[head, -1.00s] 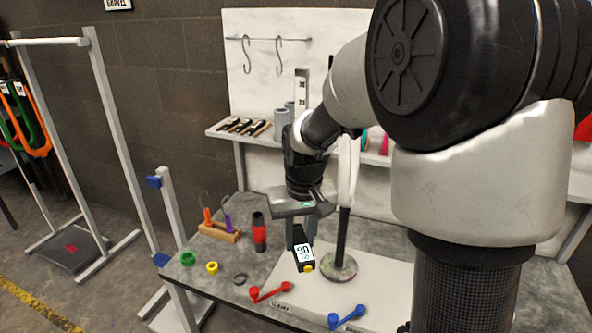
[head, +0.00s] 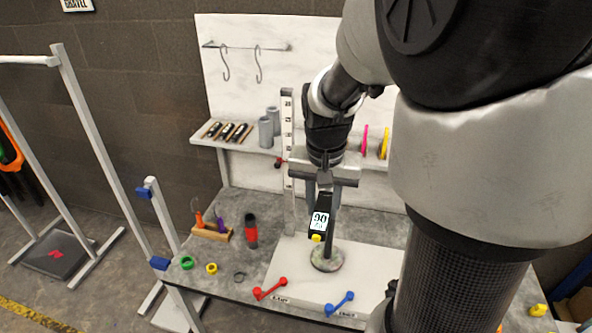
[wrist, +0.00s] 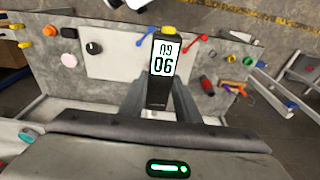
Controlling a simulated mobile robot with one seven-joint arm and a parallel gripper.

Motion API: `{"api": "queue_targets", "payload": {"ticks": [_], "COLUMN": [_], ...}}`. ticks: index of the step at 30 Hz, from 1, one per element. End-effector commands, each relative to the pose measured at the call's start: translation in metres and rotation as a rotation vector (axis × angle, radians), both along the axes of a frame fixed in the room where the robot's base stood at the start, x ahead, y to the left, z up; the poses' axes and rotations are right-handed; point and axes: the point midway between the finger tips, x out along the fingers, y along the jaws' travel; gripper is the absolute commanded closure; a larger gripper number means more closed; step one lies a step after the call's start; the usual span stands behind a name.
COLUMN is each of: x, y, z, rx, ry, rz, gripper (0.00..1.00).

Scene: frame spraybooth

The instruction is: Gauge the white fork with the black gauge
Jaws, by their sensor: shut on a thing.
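My gripper (head: 322,190) is shut on the black gauge (head: 320,222), a slim dark body with a lit number display and a yellow tip. The gauge hangs below the jaws, above the white board on the bench. In the wrist view the gauge (wrist: 160,75) stands between the two fingers, with its yellow tip at the top. I cannot make out the white fork for sure in either current view; my arm and gripper cover part of the bench. A dark post on a round grey base (head: 327,260) stands behind or beside the gauge.
A red handle (head: 270,289) and a blue handle (head: 340,303) lie at the white board's front edge. A red-black cylinder (head: 251,231), a wooden holder (head: 211,232) and small rings are to the left. A tall ruler (head: 288,150) stands behind.

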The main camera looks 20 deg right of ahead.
Motion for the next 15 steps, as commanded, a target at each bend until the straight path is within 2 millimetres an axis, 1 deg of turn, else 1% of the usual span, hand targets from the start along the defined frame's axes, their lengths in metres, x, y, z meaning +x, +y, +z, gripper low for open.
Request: {"api": "queue_targets", "payload": {"ticks": [8,15], "x": [0.003,0.018], "y": [-0.002,-0.012], "z": [0.000,0.000], "rx": [-0.001,0.000], "ry": [-0.001,0.000], "rz": [0.001,0.000], "gripper": [1.00,1.00]}}
